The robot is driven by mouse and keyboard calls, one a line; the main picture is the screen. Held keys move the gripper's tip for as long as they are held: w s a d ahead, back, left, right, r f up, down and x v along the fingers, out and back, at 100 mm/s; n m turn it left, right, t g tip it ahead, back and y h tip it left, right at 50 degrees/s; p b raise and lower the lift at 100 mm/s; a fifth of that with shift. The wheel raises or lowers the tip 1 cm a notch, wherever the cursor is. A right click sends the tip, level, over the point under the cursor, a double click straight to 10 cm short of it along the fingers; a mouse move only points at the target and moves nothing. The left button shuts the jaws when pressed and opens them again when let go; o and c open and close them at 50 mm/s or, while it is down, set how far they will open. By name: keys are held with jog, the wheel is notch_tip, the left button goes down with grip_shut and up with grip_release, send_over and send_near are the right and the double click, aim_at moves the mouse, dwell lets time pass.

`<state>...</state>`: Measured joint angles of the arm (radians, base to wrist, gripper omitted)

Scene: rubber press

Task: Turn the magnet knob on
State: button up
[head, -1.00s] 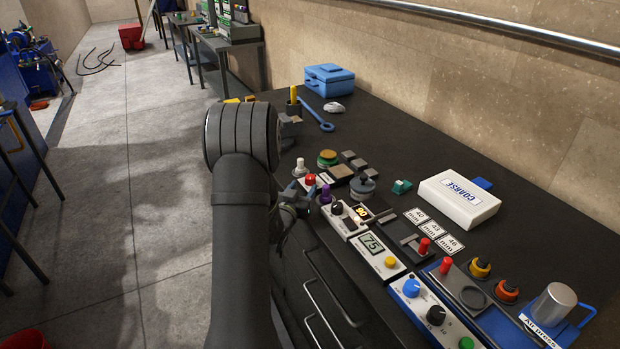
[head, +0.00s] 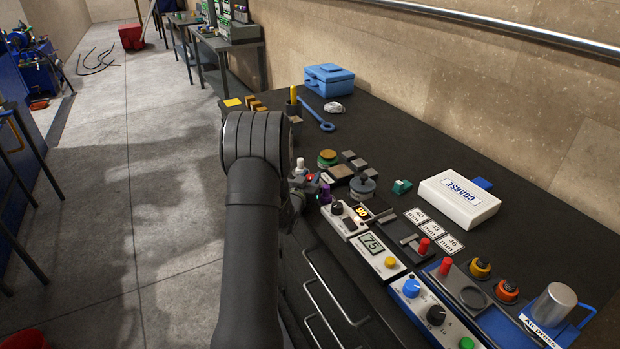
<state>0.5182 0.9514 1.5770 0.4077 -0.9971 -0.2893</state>
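I cannot read a label that marks the magnet knob. Several knobs stand along the bench's front edge: a black knob (head: 337,208) on a white control box, a purple knob (head: 325,191) just left of it, and a blue knob (head: 411,288) and a second black knob (head: 436,316) on a blue-and-white panel at lower right. My gripper (head: 312,182) is low over the front edge, close by the purple knob and partly in front of a small red button. My arm hides part of it. Its fingers are too small to tell open from shut, and I cannot tell whether it touches anything.
A white box with a 75 display (head: 373,244) and a blue press (head: 512,325) with a metal cylinder line the front. A white COARSE box (head: 459,198) lies behind them. A blue toolbox (head: 328,79) and wrench (head: 318,117) lie farther back. The back right of the bench is mostly clear.

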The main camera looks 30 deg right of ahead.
jog(key=shift+m+g+h, duration=0.85)
jog(key=shift+m+g, duration=0.25)
jog(key=shift+g, duration=0.4)
jog(key=shift+m+g+h, duration=0.85)
jog(key=shift+m+g, duration=0.25)
jog(key=shift+g, duration=0.4)
jog(key=o, duration=0.9)
jog(key=shift+o, duration=0.2)
jog(key=v, duration=1.7)
jog(key=shift+a, duration=0.25)
